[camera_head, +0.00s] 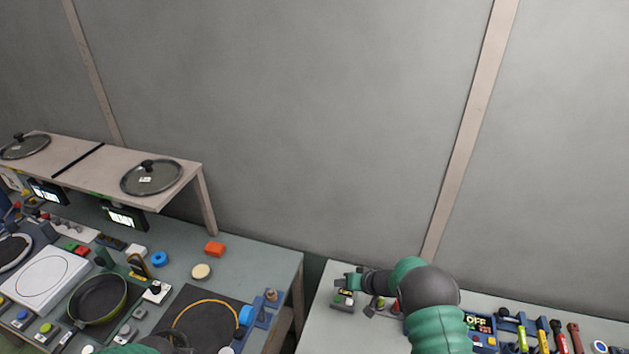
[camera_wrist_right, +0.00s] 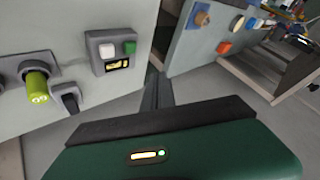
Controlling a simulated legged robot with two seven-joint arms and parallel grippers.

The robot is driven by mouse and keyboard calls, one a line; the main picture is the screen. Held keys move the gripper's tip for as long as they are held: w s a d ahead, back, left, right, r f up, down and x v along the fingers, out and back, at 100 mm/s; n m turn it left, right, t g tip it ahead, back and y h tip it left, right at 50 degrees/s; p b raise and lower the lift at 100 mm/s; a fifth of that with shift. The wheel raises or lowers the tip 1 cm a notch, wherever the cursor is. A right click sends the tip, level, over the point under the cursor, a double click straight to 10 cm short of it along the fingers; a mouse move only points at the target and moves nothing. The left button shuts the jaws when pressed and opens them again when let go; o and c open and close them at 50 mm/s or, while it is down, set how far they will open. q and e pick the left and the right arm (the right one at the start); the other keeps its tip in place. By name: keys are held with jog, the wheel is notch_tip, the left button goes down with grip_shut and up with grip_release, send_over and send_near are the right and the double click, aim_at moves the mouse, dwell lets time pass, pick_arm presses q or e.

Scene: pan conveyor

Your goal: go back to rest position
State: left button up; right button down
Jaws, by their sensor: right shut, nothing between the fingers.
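My right gripper (camera_head: 352,282) is at the left part of the right-hand table, beside and partly over a small grey button box (camera_head: 343,301). It is shut and empty. In the right wrist view, my green gripper with its dark fingers (camera_wrist_right: 160,120) fills the lower part. The button box (camera_wrist_right: 117,50), with a white and a green button, lies beyond the fingers, apart from them. At the bottom edge of the head view, a dark and green part of my left arm (camera_head: 165,343) shows. The left gripper's fingers cannot be made out.
The left table (camera_head: 270,262) holds a frying pan (camera_head: 98,299), a white hob plate (camera_head: 40,279) and several buttons. A shelf (camera_head: 185,185) with glass lids stands behind. A gap separates the tables. Tools (camera_head: 560,338) lie at the right. A green knob (camera_wrist_right: 37,88) shows in the wrist view.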

jog(key=s+d+r+m+t+h+b, duration=0.1)
jog(key=s+d+r+h+b, duration=0.45)
jog(key=d+r, duration=0.35)
jog(key=s+a+g+b, duration=0.1)
jog(key=s+a+g, duration=0.1)
jog(key=s, duration=1.1)
jog(key=s+a+n+g+b, duration=0.1)
jog(key=s+a+g, duration=0.1)
jog(key=s, duration=1.2)
jog(key=shift+s+g+h+b, duration=0.15)
jog(key=shift+g+h+b, duration=0.25)
jog(key=shift+g, duration=0.2)
